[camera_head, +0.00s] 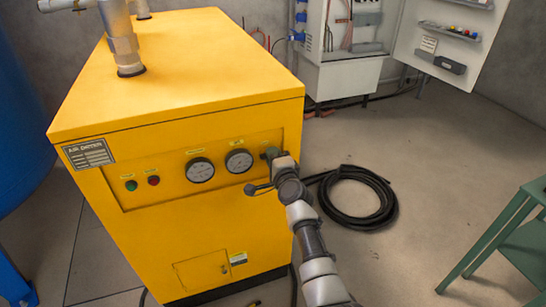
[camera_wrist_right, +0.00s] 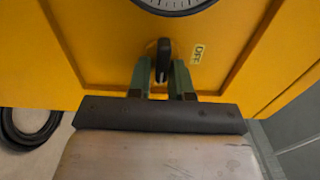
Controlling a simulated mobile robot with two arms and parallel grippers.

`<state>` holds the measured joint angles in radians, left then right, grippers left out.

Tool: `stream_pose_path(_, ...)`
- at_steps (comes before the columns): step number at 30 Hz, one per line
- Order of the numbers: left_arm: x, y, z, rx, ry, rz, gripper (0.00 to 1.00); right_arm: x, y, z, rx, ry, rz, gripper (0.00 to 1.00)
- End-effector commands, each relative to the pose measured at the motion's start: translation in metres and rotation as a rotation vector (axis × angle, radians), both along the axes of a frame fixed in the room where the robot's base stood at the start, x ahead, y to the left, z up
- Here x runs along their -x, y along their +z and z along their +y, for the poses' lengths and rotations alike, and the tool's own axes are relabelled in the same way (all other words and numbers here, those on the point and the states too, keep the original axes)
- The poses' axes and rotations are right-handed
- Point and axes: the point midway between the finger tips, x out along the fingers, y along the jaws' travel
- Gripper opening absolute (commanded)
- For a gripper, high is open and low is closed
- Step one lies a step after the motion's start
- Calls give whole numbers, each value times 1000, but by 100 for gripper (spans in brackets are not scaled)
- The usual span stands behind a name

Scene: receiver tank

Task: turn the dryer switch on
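The yellow air dryer (camera_head: 180,75) stands at the left of the head view, its front panel facing me. My right gripper (camera_head: 272,156) is at the panel's right end and hides the dryer switch in that view. In the right wrist view the black switch knob (camera_wrist_right: 163,60) sits between the two green fingertips of my right gripper (camera_wrist_right: 163,78). The knob points along the fingers, beside a small label (camera_wrist_right: 198,54) that seems to read OFF. The fingers are close on both sides of the knob; I cannot tell whether they touch it. My left gripper is not in view.
Two gauges (camera_head: 238,161), a green lamp (camera_head: 131,185) and a red lamp (camera_head: 153,181) share the panel. A black hose coil (camera_head: 388,207) lies on the floor, right of the dryer. A green table (camera_head: 515,235) stands at right. An open electrical cabinet (camera_head: 335,80) is behind.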

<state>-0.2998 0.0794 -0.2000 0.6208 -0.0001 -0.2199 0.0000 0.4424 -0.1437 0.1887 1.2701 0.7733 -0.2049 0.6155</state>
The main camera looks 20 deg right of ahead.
Motion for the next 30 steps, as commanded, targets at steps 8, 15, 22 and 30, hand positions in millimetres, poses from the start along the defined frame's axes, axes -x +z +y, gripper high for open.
stream_pose_path(8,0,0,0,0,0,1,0,0,0,0,2,0,0,38)
stream_pose_path(15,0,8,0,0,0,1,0,10,2,-1,4,-1,2,38)
stream_pose_path(22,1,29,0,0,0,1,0,53,3,-2,4,0,3,38)
stream_pose_path(30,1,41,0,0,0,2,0,98,1,-4,2,-1,1,38)
